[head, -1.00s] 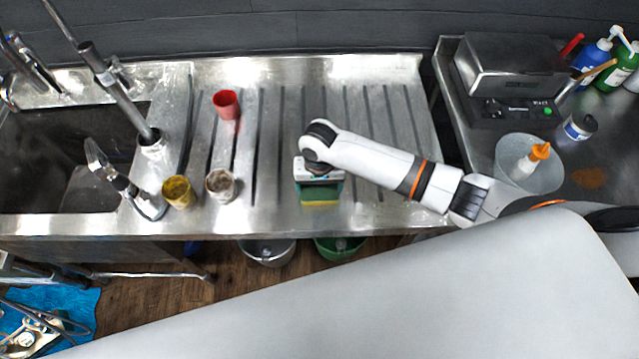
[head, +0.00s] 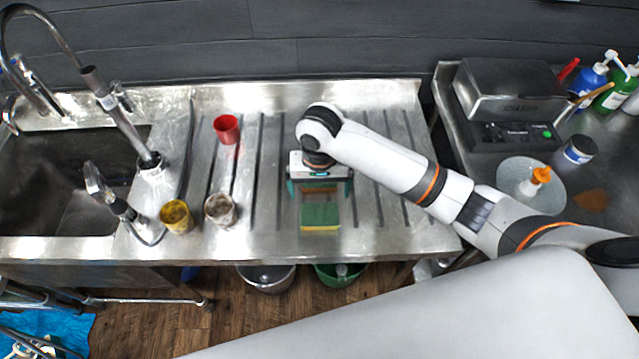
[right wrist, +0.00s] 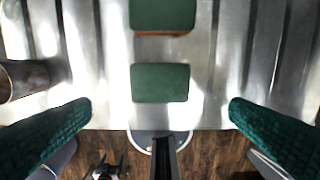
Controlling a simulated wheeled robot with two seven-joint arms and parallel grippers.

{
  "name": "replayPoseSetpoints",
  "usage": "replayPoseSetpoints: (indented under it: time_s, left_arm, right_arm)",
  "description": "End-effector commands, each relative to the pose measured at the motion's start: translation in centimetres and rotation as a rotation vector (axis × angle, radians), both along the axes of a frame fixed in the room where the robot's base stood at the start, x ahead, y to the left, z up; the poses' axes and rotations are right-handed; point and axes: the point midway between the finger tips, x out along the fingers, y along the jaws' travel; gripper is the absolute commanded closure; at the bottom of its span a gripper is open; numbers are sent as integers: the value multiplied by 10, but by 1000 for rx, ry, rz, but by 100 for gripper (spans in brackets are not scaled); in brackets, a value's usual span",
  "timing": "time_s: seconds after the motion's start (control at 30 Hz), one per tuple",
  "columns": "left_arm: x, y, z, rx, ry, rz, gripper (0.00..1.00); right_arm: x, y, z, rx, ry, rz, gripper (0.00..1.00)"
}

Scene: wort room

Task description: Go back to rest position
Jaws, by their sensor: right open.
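My right gripper (head: 320,188) is open and empty above the ribbed steel drainboard (head: 385,225), with its teal fingers spread apart. A green and yellow sponge (head: 320,216) lies on the board just in front of it, near the front edge; it also shows in the right wrist view (right wrist: 160,82). A second green sponge with an orange-brown underside (right wrist: 162,14) lies behind the first one. In the head view it is largely hidden under the gripper. My left gripper is not in view.
A red cup (head: 227,129), a yellow cup (head: 176,216) and a whitish cup (head: 220,209) stand left of the gripper. A sink with a tall faucet (head: 122,120) is further left. At right are a grey machine (head: 510,90), a bowl (head: 545,195) and bottles.

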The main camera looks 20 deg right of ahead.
Motion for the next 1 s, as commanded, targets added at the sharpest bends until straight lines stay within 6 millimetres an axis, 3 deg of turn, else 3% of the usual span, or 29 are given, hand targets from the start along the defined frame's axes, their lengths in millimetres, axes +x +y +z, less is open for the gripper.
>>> replayPoseSetpoints:
  time_s: [0.2,0.77,0.87,1.0]
  left_arm:
    - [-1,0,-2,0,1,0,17]
    - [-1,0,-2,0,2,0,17]
    - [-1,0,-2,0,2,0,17]
    - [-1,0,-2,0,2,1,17]
  right_arm:
    - [0,0,15,1,0,0,0]
    - [-2,1,15,3,0,5,0]
    - [-12,8,8,30,-7,43,0]
    - [-43,26,-7,119,-53,160,0]
